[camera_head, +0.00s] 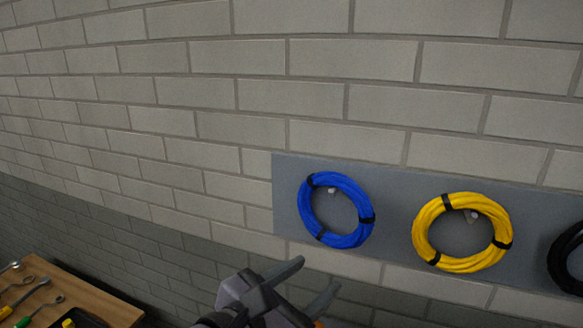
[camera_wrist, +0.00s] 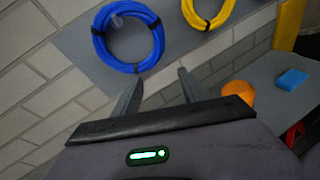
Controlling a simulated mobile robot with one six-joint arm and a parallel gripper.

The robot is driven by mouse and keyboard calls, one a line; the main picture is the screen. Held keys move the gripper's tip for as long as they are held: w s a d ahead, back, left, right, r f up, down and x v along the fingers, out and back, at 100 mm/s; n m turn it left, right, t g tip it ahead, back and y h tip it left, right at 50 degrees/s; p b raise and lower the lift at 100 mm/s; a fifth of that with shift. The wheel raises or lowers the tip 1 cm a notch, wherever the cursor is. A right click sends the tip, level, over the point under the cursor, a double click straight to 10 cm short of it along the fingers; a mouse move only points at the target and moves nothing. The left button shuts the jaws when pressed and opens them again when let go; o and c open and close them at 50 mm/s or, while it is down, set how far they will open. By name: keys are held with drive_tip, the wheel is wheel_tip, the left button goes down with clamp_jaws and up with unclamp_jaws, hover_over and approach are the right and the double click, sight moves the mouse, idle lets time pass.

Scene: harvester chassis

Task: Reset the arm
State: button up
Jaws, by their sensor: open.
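My gripper (camera_head: 311,280) is in the lower middle of the head view, with its two fingers apart and nothing between them. In the wrist view my gripper (camera_wrist: 158,85) is open too, its fingers pointing up toward the wall. A blue cable coil (camera_head: 306,207) hangs on a peg on the grey wall panel, above my gripper and apart from it in the head view. The coil (camera_wrist: 101,51) also shows beyond the fingers in the wrist view. The rest of my arm is mostly out of view.
A yellow coil (camera_head: 423,232) and a black coil (camera_head: 560,258) hang to the right on the grey panel (camera_head: 390,190). A wooden bench (camera_head: 105,303) with wrenches and screwdrivers stands at lower left. The wrist view shows an orange cylinder (camera_wrist: 239,92) and a blue block (camera_wrist: 291,79) on a grey surface.

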drive_tip(key=s+d+f+m+g+y, duration=0.1)
drive_tip(key=s+d+f+m+g, duration=0.25)
drive_tip(key=d+m, duration=0.25)
drive_tip(key=s+d+f+m+g+y, duration=0.2)
drive_tip(key=s+d+f+m+g, duration=0.15)
drive_tip(key=d+f+m, duration=0.2)
drive_tip(key=s+a+f+m+g+y, duration=0.1)
drive_tip(key=s+m+y, duration=0.35)
drive_tip(key=m, duration=0.65)
drive_tip(key=w+a+r+m+t+y, duration=0.2)
drive_tip(key=w+r+m+t+y, duration=0.15)
drive_tip(key=m, duration=0.55)
drive_tip(key=s+f+g+b, duration=0.2)
drive_tip(key=f+b, duration=0.5)
drive_tip(key=f, duration=0.4)
drive_tip(key=shift+s+b, duration=0.35)
drive_tip(key=shift+s, duration=0.2)
